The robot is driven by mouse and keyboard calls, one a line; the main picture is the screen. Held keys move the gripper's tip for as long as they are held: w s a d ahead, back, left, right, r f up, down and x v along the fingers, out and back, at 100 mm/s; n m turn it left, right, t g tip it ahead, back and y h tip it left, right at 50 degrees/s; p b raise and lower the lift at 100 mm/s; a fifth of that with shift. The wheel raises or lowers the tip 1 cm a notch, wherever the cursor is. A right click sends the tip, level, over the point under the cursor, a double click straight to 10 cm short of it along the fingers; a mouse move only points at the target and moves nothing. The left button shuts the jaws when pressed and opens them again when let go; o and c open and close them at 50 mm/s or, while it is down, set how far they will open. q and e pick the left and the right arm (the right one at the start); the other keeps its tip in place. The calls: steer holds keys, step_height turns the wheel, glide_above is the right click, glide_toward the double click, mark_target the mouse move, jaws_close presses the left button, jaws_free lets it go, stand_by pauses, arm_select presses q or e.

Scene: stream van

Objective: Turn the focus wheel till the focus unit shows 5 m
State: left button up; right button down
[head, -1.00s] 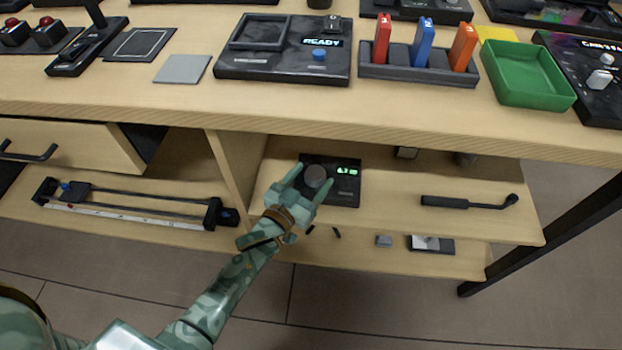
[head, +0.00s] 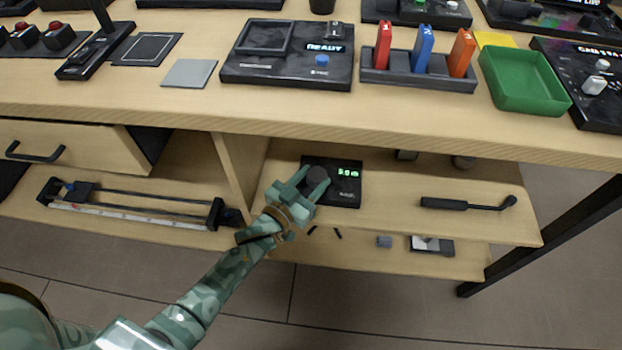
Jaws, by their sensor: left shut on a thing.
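The focus unit (head: 347,190) is a black box on the open shelf under the worktop. Its small green display (head: 348,174) is slightly blurred and seems to read 5.0 m. The round dark grey focus wheel (head: 318,178) is on the left part of the unit. My left gripper (head: 309,181) reaches in from the lower left with its fingers on either side of the wheel, shut on it. The fingers hide part of the wheel's edge. My right gripper is not in view.
The worktop's front edge (head: 420,135) overhangs the shelf above the unit. A black handled tool (head: 465,203) lies to the right on the shelf. An upright divider (head: 240,165) stands left of the unit. A slider rail (head: 140,205) lies further left.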

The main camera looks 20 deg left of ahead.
mark_target(301, 190)
arm_select(q)
steer(key=o, duration=1)
steer(key=shift+s, duration=0.1)
steer(key=p+v, duration=0.1)
steer(key=v, duration=0.2)
steer(key=shift+s+a+r+p, duration=0.15)
steer(key=shift+s+r+p, duration=0.05)
steer(key=shift+p, duration=0.15)
steer(key=p+v, duration=0.3)
steer(key=v, duration=0.9)
steer(key=shift+s+f, duration=0.3)
steer(key=shift+s, duration=0.1)
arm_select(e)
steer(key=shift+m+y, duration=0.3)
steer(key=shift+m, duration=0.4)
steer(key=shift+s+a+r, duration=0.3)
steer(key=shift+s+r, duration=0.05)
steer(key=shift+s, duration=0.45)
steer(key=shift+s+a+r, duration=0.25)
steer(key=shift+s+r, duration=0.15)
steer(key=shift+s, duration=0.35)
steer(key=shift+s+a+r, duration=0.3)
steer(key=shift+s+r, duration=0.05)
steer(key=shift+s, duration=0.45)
